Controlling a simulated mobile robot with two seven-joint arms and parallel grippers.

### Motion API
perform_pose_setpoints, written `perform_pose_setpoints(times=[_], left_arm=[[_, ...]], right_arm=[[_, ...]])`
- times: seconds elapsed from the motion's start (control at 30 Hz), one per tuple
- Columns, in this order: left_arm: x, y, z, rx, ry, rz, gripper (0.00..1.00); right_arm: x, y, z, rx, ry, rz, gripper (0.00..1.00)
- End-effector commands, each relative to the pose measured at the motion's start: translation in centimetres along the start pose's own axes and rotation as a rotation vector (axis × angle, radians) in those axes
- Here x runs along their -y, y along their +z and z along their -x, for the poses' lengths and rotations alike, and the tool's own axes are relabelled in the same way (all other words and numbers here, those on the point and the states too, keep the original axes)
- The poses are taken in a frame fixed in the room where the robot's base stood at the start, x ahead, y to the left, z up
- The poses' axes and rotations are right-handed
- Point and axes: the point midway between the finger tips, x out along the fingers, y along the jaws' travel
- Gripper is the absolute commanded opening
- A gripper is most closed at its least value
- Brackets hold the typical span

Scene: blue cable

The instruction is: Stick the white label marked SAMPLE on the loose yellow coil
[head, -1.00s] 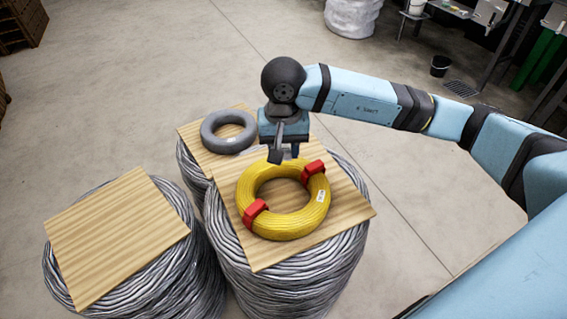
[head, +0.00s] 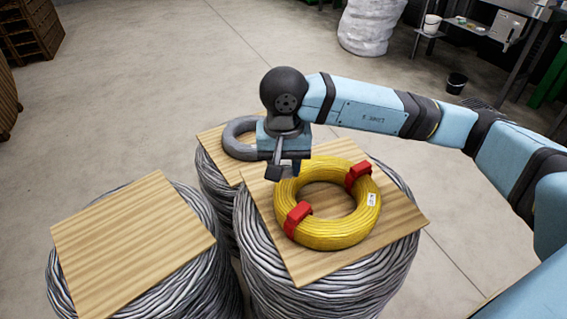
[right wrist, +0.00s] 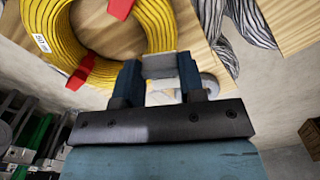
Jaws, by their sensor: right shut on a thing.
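The yellow coil (head: 362,222) lies flat on a wooden board, with two red clips around it and a small white tag (head: 371,199) on its right side. The coil and tag also show at upper left in the right wrist view (right wrist: 42,43). My right gripper (head: 284,171) is over the coil's back left edge, pointing down. In the right wrist view its fingers (right wrist: 158,68) are shut on a small flat pale piece, the label (right wrist: 158,65). No print shows on the side facing me. My left gripper is out of view.
The board (head: 398,222) rests on a stack of grey cable. A grey coil (head: 236,148) lies on another board behind my gripper. An empty board (head: 130,245) tops the stack at left. Open floor surrounds the stacks.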

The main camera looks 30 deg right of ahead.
Motion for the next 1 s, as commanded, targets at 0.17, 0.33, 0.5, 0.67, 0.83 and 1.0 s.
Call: perform_pose_setpoints(times=[0.17,0.33,0.5,0.67,0.83,1.0], left_arm=[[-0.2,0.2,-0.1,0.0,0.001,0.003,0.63],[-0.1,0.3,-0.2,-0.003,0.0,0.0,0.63],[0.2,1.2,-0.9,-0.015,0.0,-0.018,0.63],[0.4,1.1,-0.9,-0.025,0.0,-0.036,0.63],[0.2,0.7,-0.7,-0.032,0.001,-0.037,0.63],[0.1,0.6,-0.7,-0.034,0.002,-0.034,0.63]], right_arm=[[0.0,0.0,-1.3,0.002,0.002,0.0,0.12],[-0.1,0.1,-3.0,0.002,0.002,-0.001,0.12],[0.0,0.0,-4.9,0.0,0.001,0.0,0.12],[0.0,0.0,-5.5,0.0,0.0,0.0,0.12],[0.0,0.0,-5.5,0.0,0.0,0.0,0.12],[0.0,0.0,-5.4,0.0,0.001,0.0,0.12]])
